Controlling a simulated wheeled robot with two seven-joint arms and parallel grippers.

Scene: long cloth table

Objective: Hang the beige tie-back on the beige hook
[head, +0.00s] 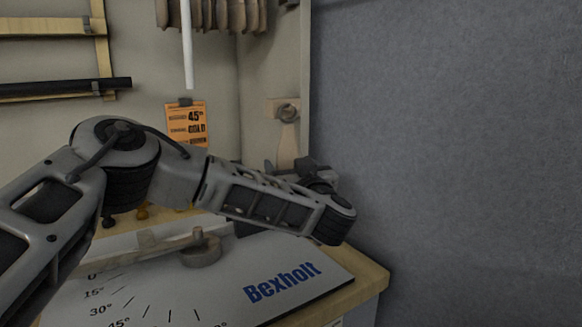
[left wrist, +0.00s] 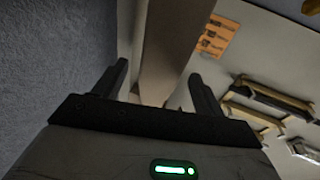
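The beige hook (head: 288,111) is a round peg on a small plate, on the narrow wall in the head view. The beige tie-back (head: 288,146) is a flat strip hanging straight down just below it, its top at the peg; I cannot tell exactly how it sits there. My left gripper (head: 312,168) is at the strip's lower part, which it hides in the head view. In the left wrist view the beige strip (left wrist: 172,55) runs between the two fingers of the left gripper (left wrist: 158,85), with gaps on both sides. My right gripper is not in view.
Below my left arm is a white board (head: 240,285) marked with angles and "Bexholt", with a round knob (head: 201,248) on it. An orange card (head: 187,125) hangs on the back wall. A large grey-blue panel (head: 450,140) fills the right side.

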